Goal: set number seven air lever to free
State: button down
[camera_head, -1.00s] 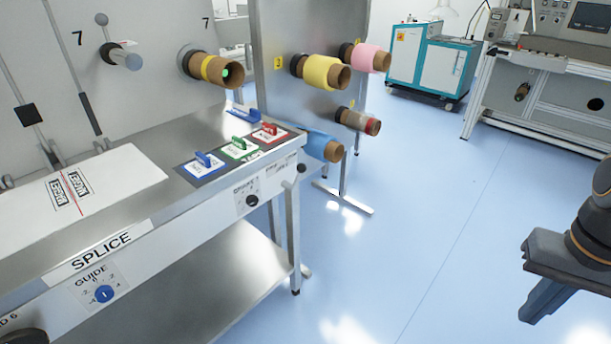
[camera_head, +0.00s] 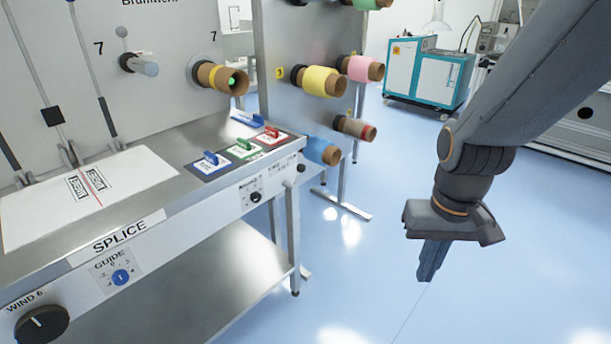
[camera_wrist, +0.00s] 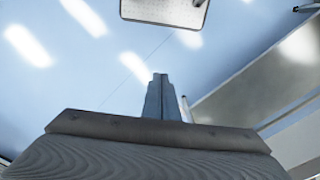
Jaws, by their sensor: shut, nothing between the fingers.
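Two number 7 labels show on the machine's grey panel in the head view. Beside the left label is a short metal spindle (camera_head: 140,65). I cannot tell which part is the number seven air lever, and I see no "free" marking. My gripper (camera_head: 430,265) points down over open floor, right of the machine and well apart from it. It is shut and empty; its closed fingers also show in the wrist view (camera_wrist: 160,88).
The splice table (camera_head: 150,215) juts out in front of the panel, with blue, green and red handled blocks at its right end. Rolls on cores (camera_head: 322,82) stick out from a side panel. A teal cabinet (camera_head: 430,72) stands behind.

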jog(key=w+f+m+t+b, duration=0.2)
jog(key=w+f+m+t, duration=0.1)
jog(key=w, duration=0.9)
jog(key=w+f+m+t+b, duration=0.2)
jog(key=w+f+m+t, duration=0.2)
jog(key=w, duration=0.7)
jog(key=w+a+f+m+t+y+b, duration=0.2)
jog(key=w+a+m+t+y+b, duration=0.2)
jog(key=w+a+m+y, duration=0.5)
jog(key=shift+w+a+t+y, duration=0.7)
jog(key=shift+w+a+y, duration=0.2)
jog(key=shift+w+a, duration=1.15)
jog(key=shift+w+d+f, duration=0.15)
jog(key=shift+w+d, duration=0.1)
jog(key=shift+w, duration=0.05)
